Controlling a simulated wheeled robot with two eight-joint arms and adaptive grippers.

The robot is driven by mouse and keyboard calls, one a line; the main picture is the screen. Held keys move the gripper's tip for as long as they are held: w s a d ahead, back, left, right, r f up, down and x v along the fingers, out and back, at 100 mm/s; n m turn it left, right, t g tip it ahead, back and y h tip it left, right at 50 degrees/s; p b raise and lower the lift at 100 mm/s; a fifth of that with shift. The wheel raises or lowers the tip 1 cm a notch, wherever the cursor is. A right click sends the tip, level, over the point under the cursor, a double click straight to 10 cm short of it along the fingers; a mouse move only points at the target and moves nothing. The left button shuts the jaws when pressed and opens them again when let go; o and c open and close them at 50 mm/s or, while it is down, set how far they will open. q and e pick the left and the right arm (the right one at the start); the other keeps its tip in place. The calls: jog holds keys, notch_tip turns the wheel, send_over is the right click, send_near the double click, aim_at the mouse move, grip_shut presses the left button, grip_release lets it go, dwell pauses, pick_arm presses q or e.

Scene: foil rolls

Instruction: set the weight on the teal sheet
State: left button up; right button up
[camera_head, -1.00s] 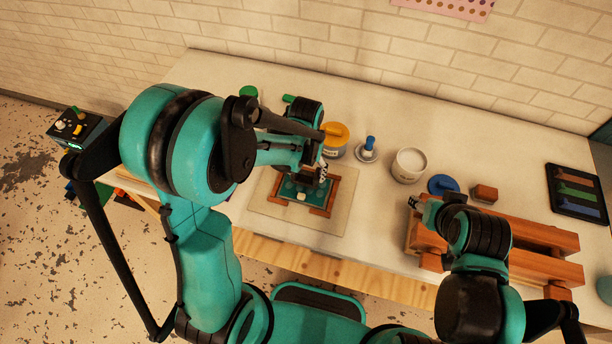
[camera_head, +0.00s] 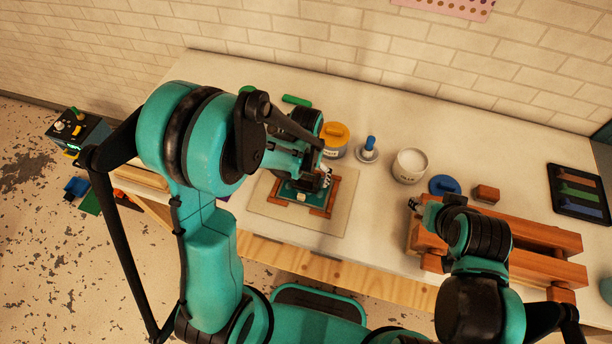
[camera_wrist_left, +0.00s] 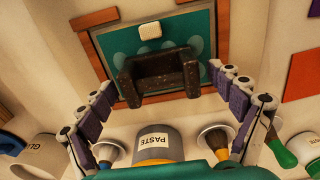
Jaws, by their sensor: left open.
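The teal sheet (camera_wrist_left: 118,42) lies inside a reddish wooden frame (camera_wrist_left: 97,18); in the head view the sheet (camera_head: 289,189) is partly hidden under my left arm. The weight (camera_wrist_left: 166,76), a dark rusty-brown block with raised ends, is over the sheet's near part and the frame's near bar in the left wrist view. I cannot tell whether it rests flat. My left gripper (camera_head: 325,178) is open, its fingers on either side of the weight, with gaps visible. My right gripper (camera_head: 414,204) is by the wooden beams, its jaws too small to judge.
A small pale block (camera_wrist_left: 150,31) sits on the sheet. Behind the frame stand a paste tin (camera_head: 334,147), a blue-handled tool (camera_head: 369,146) and a white pot (camera_head: 409,165). Wooden beams (camera_head: 530,238) lie at the right. The table between pot and frame is clear.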

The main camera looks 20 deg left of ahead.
pick_arm(q)
jog(key=shift+r, duration=0.2)
notch_tip(320, 180, up, 11)
jog(key=p, duration=0.3)
notch_tip(320, 180, up, 5)
jog(key=t, duration=0.2)
send_over(306, 177)
jog(key=s+a, duration=0.2)
jog(key=s, duration=0.1)
jog(key=s+a+r+t, duration=0.2)
jog(key=s+r+t, duration=0.2)
jog(key=s, duration=0.3)
jog(key=shift+s+a+r+t, duration=0.15)
jog(key=shift+a+t, duration=0.2)
jog(key=shift+t, duration=0.25)
